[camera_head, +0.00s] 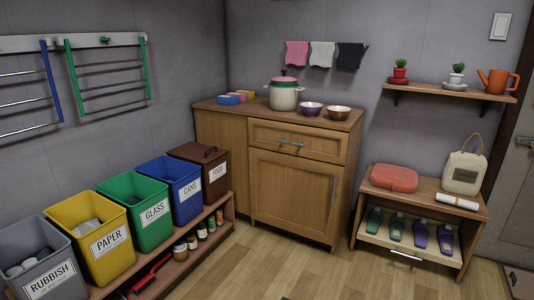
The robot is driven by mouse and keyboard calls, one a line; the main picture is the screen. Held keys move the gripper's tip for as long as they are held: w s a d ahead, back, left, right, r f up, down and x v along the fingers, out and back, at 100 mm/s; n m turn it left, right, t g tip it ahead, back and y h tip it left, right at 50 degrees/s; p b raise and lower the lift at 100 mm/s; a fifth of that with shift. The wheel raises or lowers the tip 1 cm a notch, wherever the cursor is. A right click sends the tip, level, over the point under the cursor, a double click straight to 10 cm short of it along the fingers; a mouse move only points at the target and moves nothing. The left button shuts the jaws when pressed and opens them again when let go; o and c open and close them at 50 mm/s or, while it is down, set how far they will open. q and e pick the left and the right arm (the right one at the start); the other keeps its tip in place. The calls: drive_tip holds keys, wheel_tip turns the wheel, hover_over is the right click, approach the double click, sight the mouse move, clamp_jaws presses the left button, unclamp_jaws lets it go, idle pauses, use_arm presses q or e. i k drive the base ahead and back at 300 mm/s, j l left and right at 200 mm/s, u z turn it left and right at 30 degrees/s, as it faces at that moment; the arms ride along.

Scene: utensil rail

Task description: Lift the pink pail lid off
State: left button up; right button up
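The pail stands upright on the wooden cabinet top (258,109) near the back wall. The lid appears seated on the pail's rim. Neither my left nor my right gripper is in view.
A purple bowl (310,110) and a brown bowl (339,114) stand right of the pail. Cloths (322,54) hang from a rail above. Labelled bins (154,223) line the left wall. The floor before the cabinet (291,194) is clear.

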sight(284, 78)
drive_tip(key=i+j+z, duration=0.25)
drive_tip(key=i, duration=0.4)
drive_tip(key=i+j+z, duration=0.25)
drive_tip(key=i+j, duration=0.3)
drive_tip(key=i, duration=0.05)
